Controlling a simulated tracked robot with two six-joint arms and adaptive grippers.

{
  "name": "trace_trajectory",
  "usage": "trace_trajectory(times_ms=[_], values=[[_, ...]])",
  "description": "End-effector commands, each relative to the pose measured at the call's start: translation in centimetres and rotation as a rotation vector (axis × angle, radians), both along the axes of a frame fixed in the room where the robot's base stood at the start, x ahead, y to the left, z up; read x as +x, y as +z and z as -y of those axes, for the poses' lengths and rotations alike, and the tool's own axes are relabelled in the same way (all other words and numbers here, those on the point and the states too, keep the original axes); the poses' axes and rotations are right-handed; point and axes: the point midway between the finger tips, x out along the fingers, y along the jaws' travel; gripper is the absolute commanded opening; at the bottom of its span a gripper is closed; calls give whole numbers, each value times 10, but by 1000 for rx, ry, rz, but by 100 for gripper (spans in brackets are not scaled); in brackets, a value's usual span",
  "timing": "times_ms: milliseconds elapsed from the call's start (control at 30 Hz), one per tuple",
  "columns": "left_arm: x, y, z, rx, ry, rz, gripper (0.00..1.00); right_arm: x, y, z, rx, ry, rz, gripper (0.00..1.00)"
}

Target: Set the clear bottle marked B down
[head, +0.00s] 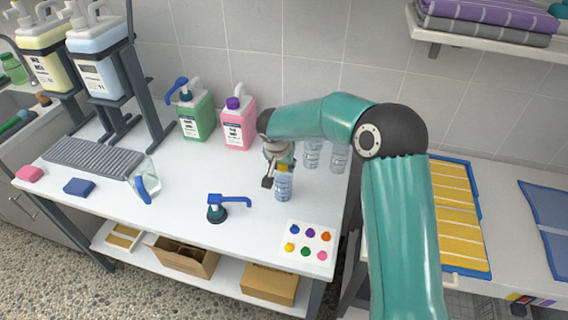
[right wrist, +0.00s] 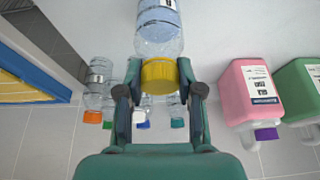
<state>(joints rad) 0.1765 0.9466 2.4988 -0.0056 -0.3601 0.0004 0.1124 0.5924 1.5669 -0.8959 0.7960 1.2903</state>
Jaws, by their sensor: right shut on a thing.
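A clear bottle with light blue liquid (head: 284,186) is held upright over the white table, right of its middle. In the right wrist view the same bottle (right wrist: 159,32) shows its yellow cap (right wrist: 159,75) between the fingers. My right gripper (head: 273,170) is shut on it near the cap; its fingers also show in the right wrist view (right wrist: 160,97). The bottle's base is at or just above the tabletop; I cannot tell which. The letter on its label is too small to read. My left gripper is out of view.
Other clear bottles (head: 338,158) stand behind the held one. A pink jug (head: 239,128) and a green jug (head: 195,120) stand at the back. A pump head (head: 217,210) and a card with coloured dots (head: 309,243) lie in front. A clear blue-nozzled bottle (head: 148,182) is left.

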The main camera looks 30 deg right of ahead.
Motion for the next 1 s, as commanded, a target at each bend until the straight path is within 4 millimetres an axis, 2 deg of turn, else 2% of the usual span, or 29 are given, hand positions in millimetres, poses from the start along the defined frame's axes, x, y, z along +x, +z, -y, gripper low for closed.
trace_trajectory(times_ms=[33, 167, 600, 767, 1000], values=[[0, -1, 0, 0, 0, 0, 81, 0, 0, 0, 0, 0, 0, 41], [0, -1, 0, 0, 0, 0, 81, 0, 0, 0, 0, 1, 0, 61], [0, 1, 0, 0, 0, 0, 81, 0, 6, -2, -1, 2, 2, 61], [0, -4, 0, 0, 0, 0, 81, -6, 27, -10, 0, 3, 7, 61], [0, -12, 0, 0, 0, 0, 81, -19, 73, -25, 0, 3, 6, 61]])
